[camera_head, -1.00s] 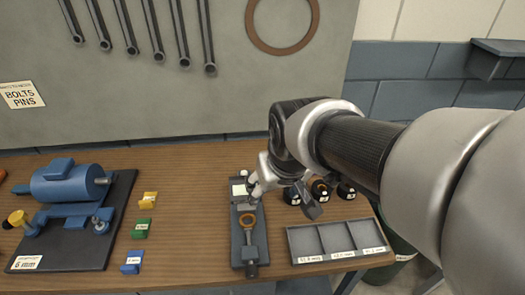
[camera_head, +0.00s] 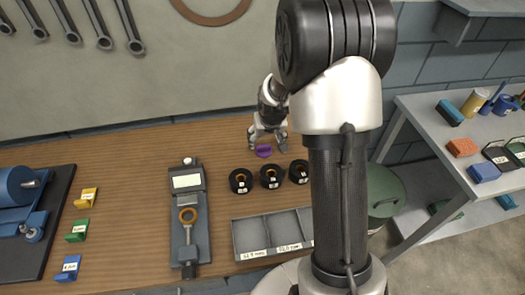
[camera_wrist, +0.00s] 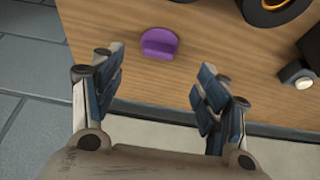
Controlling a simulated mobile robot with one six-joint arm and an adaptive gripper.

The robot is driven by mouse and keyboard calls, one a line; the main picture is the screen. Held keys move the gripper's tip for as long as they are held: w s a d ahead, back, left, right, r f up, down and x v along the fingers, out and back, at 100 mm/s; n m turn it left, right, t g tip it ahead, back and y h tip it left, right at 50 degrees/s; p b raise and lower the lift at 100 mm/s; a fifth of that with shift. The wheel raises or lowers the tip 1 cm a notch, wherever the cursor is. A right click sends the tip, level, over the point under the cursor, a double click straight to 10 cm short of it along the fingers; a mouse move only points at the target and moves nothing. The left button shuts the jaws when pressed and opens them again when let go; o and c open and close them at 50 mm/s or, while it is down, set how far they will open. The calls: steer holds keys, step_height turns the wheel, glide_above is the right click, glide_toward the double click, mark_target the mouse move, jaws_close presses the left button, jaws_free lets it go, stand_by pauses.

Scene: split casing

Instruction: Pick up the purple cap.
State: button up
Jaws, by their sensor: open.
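The purple cap (camera_head: 264,151) lies on the wooden bench near its back edge, behind the black round parts. In the wrist view the purple cap (camera_wrist: 160,42) shows as a round disc with a raised part, beyond my fingertips and between their lines. My gripper (camera_head: 267,131) is just behind and above the cap in the head view. In the wrist view my gripper (camera_wrist: 158,85) has its two padded fingers spread wide with nothing between them. The fingers appear apart from the cap.
Several black rings with orange centres (camera_head: 271,176) stand close in front of the cap. Bare wood (camera_head: 140,160) lies to the left.

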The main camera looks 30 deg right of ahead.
mark_target(264, 147)
steer(key=b+x, duration=0.1)
steer(key=x, duration=0.2)
steer(key=b+x, duration=0.1)
steer(key=x, duration=0.2)
steer(key=b+x, duration=0.1)
steer(key=x, duration=0.2)
steer(key=shift+w+d, duration=0.2)
steer(key=shift+w, duration=0.25)
steer(key=shift+c, duration=0.6)
steer(key=c, duration=0.9)
steer(key=shift+c, duration=0.3)
